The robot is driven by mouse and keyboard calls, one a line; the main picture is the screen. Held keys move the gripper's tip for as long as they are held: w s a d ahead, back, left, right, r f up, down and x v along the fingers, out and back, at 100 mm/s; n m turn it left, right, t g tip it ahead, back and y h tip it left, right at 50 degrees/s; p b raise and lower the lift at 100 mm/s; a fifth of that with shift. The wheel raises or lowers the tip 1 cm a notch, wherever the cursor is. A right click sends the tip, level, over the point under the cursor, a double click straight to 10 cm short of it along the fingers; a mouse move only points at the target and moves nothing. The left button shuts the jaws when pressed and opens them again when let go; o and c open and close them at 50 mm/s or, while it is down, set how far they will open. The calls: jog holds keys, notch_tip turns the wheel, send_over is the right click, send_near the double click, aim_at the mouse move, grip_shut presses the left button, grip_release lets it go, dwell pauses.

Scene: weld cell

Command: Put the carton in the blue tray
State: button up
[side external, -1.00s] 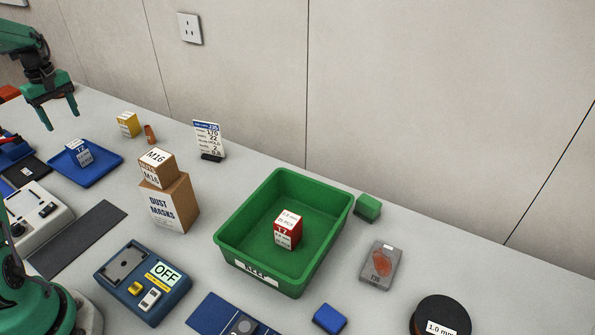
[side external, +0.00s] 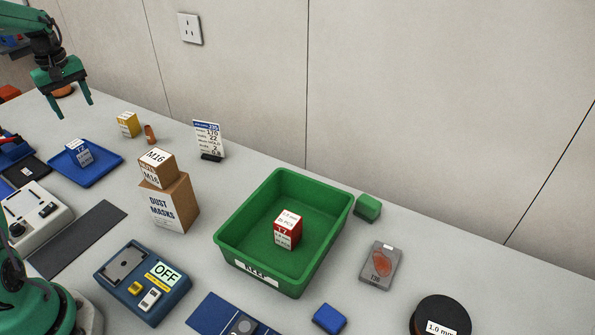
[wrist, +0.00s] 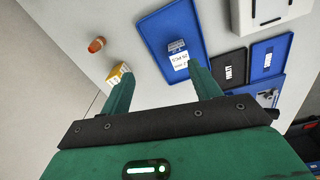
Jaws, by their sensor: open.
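The blue tray (side external: 98,174) lies on the left of the bench in the side view and also shows in the wrist view (wrist: 153,30). A small blue-and-white carton (side external: 79,152) stands in it, also seen in the wrist view (wrist: 178,55). A brown-and-white M16 carton (side external: 157,168) sits on top of a brown dust masks box (side external: 171,205). A red-and-white carton (side external: 288,229) is inside the green bin (side external: 333,238). A yellow carton (side external: 128,124) stands near the wall. My gripper (side external: 70,109) is open and empty, above the bench's far left part.
An orange-brown piece (side external: 150,134) and an upright label card (side external: 208,139) stand near the wall. A blue device reading OFF (side external: 143,282) is at the front. A dark strip (side external: 78,240) lies left of the dust masks box.

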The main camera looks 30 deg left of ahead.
jog(key=s+d+r+m+t, duration=0.1)
jog(key=d+r+m, duration=0.25)
jog(key=d, duration=0.65)
jog(key=d+r+m+t, duration=0.1)
jog(key=d+r+m, duration=0.3)
jog(key=d, duration=0.5)
jog(key=s+d+f+m+t, duration=0.1)
jog(key=s+d+m+t, duration=0.2)
jog(key=s+d+m, duration=0.5)
jog(key=s+d, duration=0.4)
jog(key=d, duration=0.5)
jog(key=shift+s+f, duration=0.2)
jog(key=shift+s, duration=0.15)
